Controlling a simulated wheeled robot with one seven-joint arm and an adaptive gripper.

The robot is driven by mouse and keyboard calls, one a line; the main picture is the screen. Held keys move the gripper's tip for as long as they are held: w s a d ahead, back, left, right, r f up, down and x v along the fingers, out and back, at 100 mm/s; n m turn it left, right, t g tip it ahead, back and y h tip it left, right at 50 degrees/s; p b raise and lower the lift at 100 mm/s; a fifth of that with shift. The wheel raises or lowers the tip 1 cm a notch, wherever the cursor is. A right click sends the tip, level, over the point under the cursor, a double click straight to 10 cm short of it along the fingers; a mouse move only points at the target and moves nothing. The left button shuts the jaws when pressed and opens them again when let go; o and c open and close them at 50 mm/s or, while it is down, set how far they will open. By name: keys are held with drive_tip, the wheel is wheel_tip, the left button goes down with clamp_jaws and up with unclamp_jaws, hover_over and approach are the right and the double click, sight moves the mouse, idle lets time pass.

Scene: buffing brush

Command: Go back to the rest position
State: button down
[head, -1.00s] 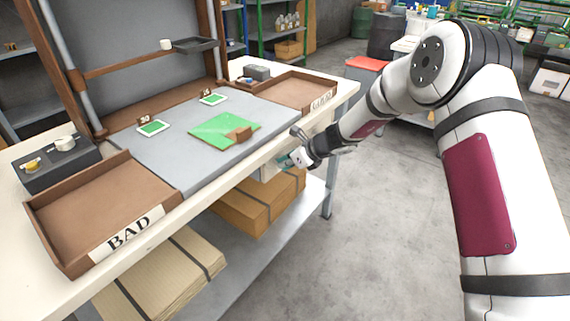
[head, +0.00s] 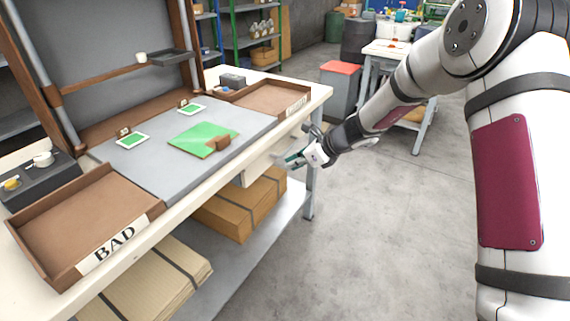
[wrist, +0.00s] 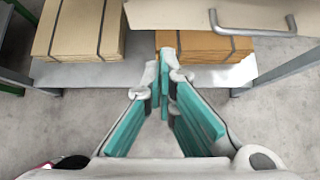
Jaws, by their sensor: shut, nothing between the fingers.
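My gripper (head: 292,160) is in front of the workbench's front edge, near its right end. It is shut and empty. In the wrist view its teal fingers (wrist: 166,90) come together, with the bench's lower shelf beyond them. My arm reaches in from the right of the head view. A brown block (head: 217,143) rests on the green board (head: 203,139) on the grey mat (head: 152,172), apart from my gripper.
The workbench carries a brown tray marked BAD (head: 70,215) and another labelled tray (head: 270,97). Below are cardboard boxes (head: 240,208). A drawer handle (wrist: 252,28) shows near the gripper. Floor (head: 375,230) to the right is clear.

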drive_tip(key=s+d+r+n+g+h+p, duration=0.1)
drive_tip(key=s+d+r+n+p, duration=0.2)
drive_tip(key=s+r+n, duration=0.6)
drive_tip(key=s+d+r+n+h+p, duration=0.2)
drive_tip(key=s+d+r+n+p, duration=0.15)
drive_tip(key=s+r, duration=1)
drive_tip(key=s+d+r+n+h+p, duration=0.1)
drive_tip(key=s+d+r+n, duration=0.2)
drive_tip(key=s, duration=0.5)
drive_tip(key=s+d+r+n+h+p, duration=0.2)
drive_tip(key=s+d+r+n, duration=0.1)
drive_tip(key=s, duration=0.6)
drive_tip(key=s+d+r+n+h+p, duration=0.2)
drive_tip(key=s+d+r+n, duration=0.2)
drive_tip(key=s, duration=0.4)
drive_tip(key=d+n, duration=0.1)
drive_tip(key=d, duration=0.1)
drive_tip(key=shift+s+d, duration=0.25)
drive_tip(key=shift+d, duration=0.05)
drive_tip(key=shift+n, duration=0.25)
